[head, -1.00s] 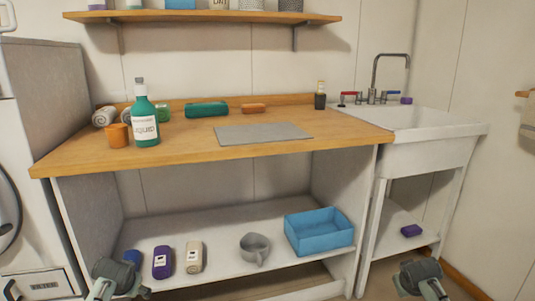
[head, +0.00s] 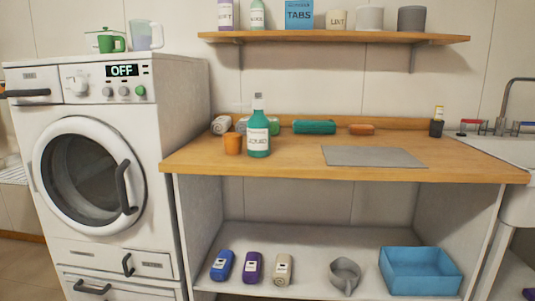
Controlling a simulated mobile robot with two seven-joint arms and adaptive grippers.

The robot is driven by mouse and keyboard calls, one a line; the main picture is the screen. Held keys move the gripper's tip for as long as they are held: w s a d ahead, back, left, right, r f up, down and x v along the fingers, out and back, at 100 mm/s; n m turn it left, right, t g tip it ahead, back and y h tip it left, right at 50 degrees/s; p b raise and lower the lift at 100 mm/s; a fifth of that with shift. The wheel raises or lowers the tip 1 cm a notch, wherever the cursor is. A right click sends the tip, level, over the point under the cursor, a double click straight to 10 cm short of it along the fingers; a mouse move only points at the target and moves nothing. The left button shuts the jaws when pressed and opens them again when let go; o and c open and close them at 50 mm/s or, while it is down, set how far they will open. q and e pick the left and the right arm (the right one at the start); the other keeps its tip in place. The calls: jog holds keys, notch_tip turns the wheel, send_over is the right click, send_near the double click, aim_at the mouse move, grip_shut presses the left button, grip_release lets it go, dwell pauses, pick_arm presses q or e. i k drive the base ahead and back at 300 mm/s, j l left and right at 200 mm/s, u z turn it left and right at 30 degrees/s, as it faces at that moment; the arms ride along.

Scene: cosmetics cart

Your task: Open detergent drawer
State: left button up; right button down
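The white washing machine (head: 150,165) stands at the left in the head view. Its detergent drawer (head: 32,77) is at the top left of its front, beside the control panel. The drawer front looks flush with the panel, so it appears closed. A dark bar handle (head: 28,93) sits on the drawer front. The display (head: 122,70) reads OFF. Neither of my grippers is in view.
A wooden counter (head: 290,170) with a green bottle (head: 258,130) stands right of the washer.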

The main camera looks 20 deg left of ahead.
aim_at(36, 85)
jog(key=u, duration=2)
jog(key=i+j+z, duration=0.15)
jog(key=z, duration=0.3)
jog(key=i+j+z, duration=0.2)
jog(key=z, duration=0.25)
jog(key=i+j+z, duration=0.1)
jog(key=j, duration=0.2)
jog(key=i+j+z, duration=0.25)
jog(key=j, duration=0.45)
jog(key=i, duration=0.1)
